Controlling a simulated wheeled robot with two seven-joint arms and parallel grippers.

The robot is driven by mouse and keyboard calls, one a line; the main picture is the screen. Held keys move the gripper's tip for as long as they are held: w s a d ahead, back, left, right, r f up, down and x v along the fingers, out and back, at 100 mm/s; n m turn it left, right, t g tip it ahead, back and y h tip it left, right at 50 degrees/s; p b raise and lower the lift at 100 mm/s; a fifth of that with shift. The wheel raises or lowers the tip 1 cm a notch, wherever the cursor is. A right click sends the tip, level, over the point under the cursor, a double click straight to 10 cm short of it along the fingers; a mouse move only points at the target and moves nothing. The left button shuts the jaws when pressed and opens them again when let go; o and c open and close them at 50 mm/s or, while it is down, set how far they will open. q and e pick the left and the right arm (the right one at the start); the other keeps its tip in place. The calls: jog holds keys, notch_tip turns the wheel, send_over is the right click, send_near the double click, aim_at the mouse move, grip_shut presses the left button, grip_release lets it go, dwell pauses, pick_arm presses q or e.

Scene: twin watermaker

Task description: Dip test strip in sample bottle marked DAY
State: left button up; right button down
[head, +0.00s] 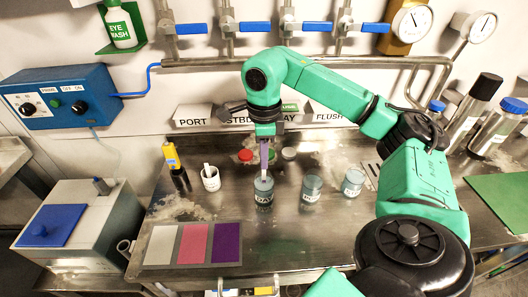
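The strip hangs upright over a sample bottle (263,191), the leftmost of three open glass bottles. Its lower end is at that bottle's mouth; I cannot tell how far inside it is. The label on this bottle is too small to read surely. The middle bottle (312,188) and right bottle (353,182) stand apart to its right. Signs behind read PORT, STBD, DAY and FLUSH (328,118), the middle ones partly hidden by my gripper. My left gripper is not in view.
A colour card (165,243) with white, pink and purple fields lies at the front left of the steel bench. A white cup (211,178) and a yellow-black meter (177,170) stand left. A red cap (245,155) and white cap (289,153) lie behind the bottles.

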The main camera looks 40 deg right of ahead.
jog(key=shift+r+p, duration=3.05)
jog(key=shift+r, duration=0.7)
jog(key=shift+f, duration=0.1)
